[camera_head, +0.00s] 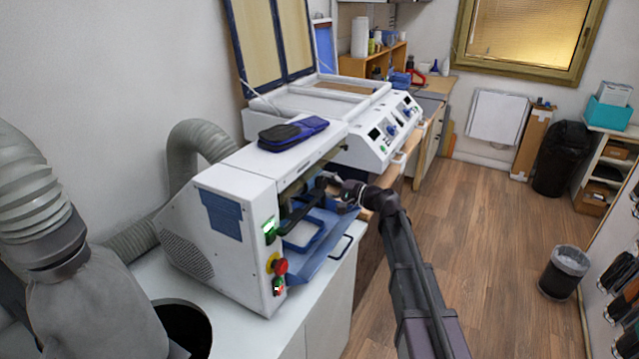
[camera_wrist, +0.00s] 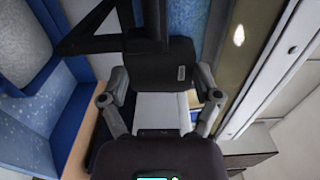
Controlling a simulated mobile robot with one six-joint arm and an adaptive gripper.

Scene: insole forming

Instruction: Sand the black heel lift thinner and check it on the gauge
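My gripper (camera_head: 345,193) reaches into the open front of the white machine (camera_head: 225,215), over its blue tray (camera_head: 325,243). In the wrist view my gripper's two grey fingers (camera_wrist: 161,88) stand well apart, one at each side of a black block (camera_wrist: 150,72) with a small pale label. The fingers appear to press on its sides. The block looks like the black heel lift, but its far end merges with dark parts behind it. I cannot make out a gauge.
A green switch (camera_head: 269,230) and a red button (camera_head: 280,266) are on the machine's end. A blue and black pouch (camera_head: 292,133) lies on top. Grey hoses (camera_head: 200,140) run at the left. A second white machine (camera_head: 375,130) stands behind.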

